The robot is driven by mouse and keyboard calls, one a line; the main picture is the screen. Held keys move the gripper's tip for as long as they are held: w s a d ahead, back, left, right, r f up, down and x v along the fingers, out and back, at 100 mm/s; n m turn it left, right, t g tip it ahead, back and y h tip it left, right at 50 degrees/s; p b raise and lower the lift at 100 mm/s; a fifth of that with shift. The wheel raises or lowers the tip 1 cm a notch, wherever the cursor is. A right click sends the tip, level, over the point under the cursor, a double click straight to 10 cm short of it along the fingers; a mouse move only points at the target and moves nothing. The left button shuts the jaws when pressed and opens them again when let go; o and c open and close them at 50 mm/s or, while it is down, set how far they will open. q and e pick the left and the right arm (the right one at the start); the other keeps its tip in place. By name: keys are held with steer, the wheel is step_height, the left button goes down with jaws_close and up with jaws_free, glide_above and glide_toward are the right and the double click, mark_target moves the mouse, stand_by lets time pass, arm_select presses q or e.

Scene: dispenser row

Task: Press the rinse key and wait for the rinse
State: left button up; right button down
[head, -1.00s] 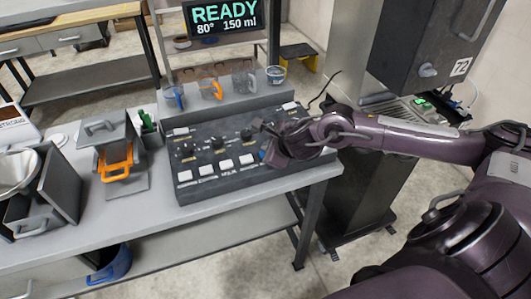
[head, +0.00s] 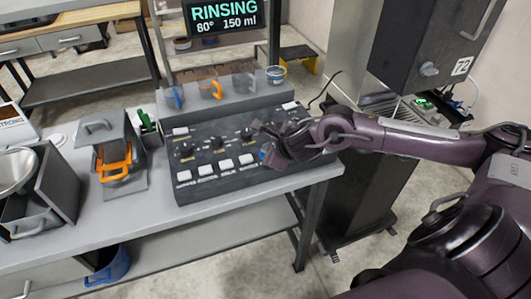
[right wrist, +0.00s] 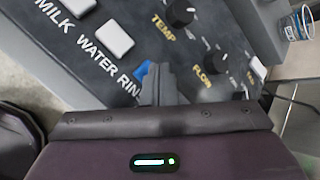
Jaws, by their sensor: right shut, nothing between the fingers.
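The rinse key (head: 264,154) is a blue key at the right end of the lower key row on the dark control panel (head: 215,133). In the right wrist view the blue key (right wrist: 144,70) is partly hidden behind my fingers, beside a label cut off at "RIN". My right gripper (head: 272,148) is shut and empty, its fingertips at the blue key; I cannot tell whether they touch it. The fingers also show in the right wrist view (right wrist: 165,80). The display (head: 224,17) reads "RINSING", 80°, 150 ml. My left gripper is not in view.
White keys (head: 225,165) and black knobs (head: 218,143) lie close left of the gripper. Several cups (head: 210,87) stand on the ledge behind the panel. A grey holder with an orange handle (head: 115,160) stands left. A dark machine marked 72 (head: 425,45) stands right.

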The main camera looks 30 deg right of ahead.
steer(key=shift+f, duration=0.15)
stand_by(0.3)
steer(key=shift+r+p, duration=0.45)
steer(key=shift+r, duration=0.5)
steer(key=shift+r+p, duration=1.8)
steer(key=shift+r, duration=0.75)
steer(key=shift+f, duration=0.1)
